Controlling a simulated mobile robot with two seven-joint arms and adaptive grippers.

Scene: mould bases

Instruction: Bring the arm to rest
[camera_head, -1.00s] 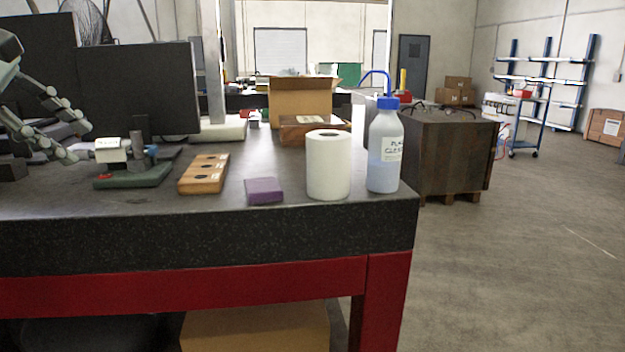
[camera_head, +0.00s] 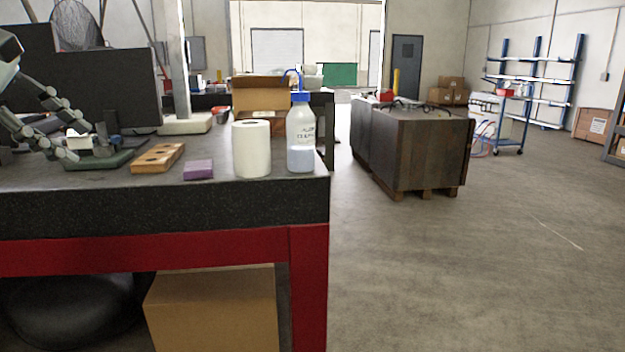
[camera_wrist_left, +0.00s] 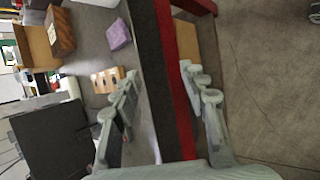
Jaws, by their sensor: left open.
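My left gripper (camera_head: 80,140) is at the left of the head view, open, in front of the bench in the picture. Its fingers also show in the wrist view (camera_wrist_left: 160,75), spread wide with nothing between them; the bench edge and floor show past them. Behind it in the head view, a green mould base (camera_head: 115,160) lies on the dark bench (camera_head: 200,208), with a pale block (camera_head: 78,140) partly covered by the fingers. I cannot tell contact from the head view. My right gripper is not in view.
A wooden block with holes (camera_head: 158,158), a purple block (camera_head: 198,169), a white paper roll (camera_head: 251,150) and a wash bottle (camera_head: 300,140) stand along the bench. A monitor (camera_head: 85,90) stands behind the gripper. A dark crate (camera_head: 425,150) stands on the open floor at right.

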